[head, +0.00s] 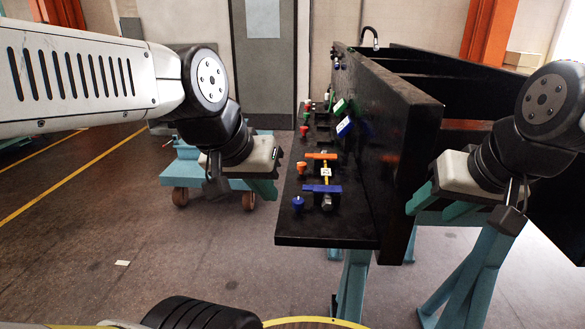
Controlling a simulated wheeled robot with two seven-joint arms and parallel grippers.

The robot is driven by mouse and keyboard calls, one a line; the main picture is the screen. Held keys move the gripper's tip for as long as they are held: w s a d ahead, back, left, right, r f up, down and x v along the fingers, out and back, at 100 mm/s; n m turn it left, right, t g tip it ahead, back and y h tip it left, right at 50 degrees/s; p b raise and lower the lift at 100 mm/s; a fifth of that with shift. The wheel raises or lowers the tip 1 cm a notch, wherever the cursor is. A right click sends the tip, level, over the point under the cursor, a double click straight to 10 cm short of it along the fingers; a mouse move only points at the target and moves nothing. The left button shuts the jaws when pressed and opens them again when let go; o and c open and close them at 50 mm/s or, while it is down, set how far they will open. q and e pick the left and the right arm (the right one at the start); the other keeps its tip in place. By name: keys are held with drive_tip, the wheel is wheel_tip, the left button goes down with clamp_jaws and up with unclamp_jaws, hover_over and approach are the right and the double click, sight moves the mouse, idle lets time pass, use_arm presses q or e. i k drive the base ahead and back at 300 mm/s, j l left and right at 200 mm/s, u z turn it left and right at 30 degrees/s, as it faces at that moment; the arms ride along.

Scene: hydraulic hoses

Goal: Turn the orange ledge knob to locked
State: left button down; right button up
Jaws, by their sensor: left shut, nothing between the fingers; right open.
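The orange ledge knob (301,168) stands on the black ledge (330,232), at its left edge. An orange bar-shaped handle (321,156) is just behind and to the right of it. My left gripper (269,188) is shut and empty, left of the ledge and a short way from the orange knob, apart from it in the picture. My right gripper (420,205) is open, at the right side of the black upright panel (385,110), away from the knob. The knob's marking is too small to read.
A blue knob (298,204) and blue handle (322,189) sit nearer on the ledge. Red knobs (304,129) and green and blue-white parts are farther back. A teal cart (190,172) stands behind my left arm. The floor at left is mostly clear.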

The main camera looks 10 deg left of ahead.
sight(302, 166)
drive_tip(key=k+j+u, duration=0.25)
drive_tip(key=i+j, duration=0.35)
drive_tip(key=i+j+z, duration=0.1)
drive_tip(key=i+j, duration=0.25)
drive_tip(key=j, duration=0.25)
